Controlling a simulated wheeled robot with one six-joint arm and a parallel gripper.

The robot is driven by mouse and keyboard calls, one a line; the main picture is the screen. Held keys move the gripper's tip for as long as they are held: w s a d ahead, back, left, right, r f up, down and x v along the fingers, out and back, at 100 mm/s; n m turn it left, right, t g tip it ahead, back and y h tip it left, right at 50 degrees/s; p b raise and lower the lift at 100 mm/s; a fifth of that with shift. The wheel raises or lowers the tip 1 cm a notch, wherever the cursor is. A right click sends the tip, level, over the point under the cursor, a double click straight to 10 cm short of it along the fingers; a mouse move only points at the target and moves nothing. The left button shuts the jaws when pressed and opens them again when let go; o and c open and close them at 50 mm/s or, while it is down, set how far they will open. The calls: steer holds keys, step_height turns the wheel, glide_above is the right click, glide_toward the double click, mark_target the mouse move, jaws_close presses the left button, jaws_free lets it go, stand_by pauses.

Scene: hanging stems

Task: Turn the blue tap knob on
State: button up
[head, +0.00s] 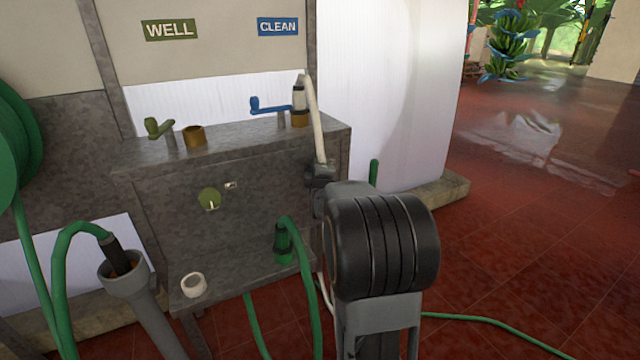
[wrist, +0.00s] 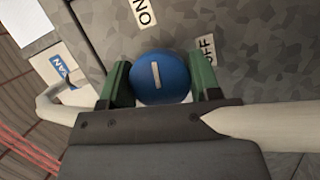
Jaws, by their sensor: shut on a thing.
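The blue tap knob (wrist: 172,82) is round with a white line on its face and sits between my gripper's green fingers in the wrist view. My gripper (wrist: 160,85) is shut on it, one finger on each side. The white line runs nearly upright in the picture, its upper end roughly toward the ON label (wrist: 142,11). The OFF label (wrist: 206,48) is to the right, partly behind the right finger. In the head view my dark wrist (head: 320,176) is at the right of the metal stand's front; the blue knob and fingertips are hidden there.
The metal stand (head: 160,228) carries a green knob (head: 209,199), a green lever (head: 158,127) and a blue lever (head: 268,106). A pale hose (head: 314,115) hangs from the top under the CLEAN sign (head: 278,27). A green hose (head: 310,265) hangs in front. Red floor is open at right.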

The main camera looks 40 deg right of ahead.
steer(key=shift+f+n+t+b, duration=0.1)
steer(key=shift+n+t+b, duration=0.3)
steer(key=shift+n+b, duration=0.45)
steer(key=o, duration=0.9)
steer(key=shift+s, duration=0.1)
steer(key=shift+s+a+r, duration=0.2)
steer(key=shift+s+a, duration=0.05)
steer(key=shift+s, duration=0.05)
steer(key=p+v, duration=0.3)
steer(key=v, duration=1)
steer(key=shift+f, duration=0.25)
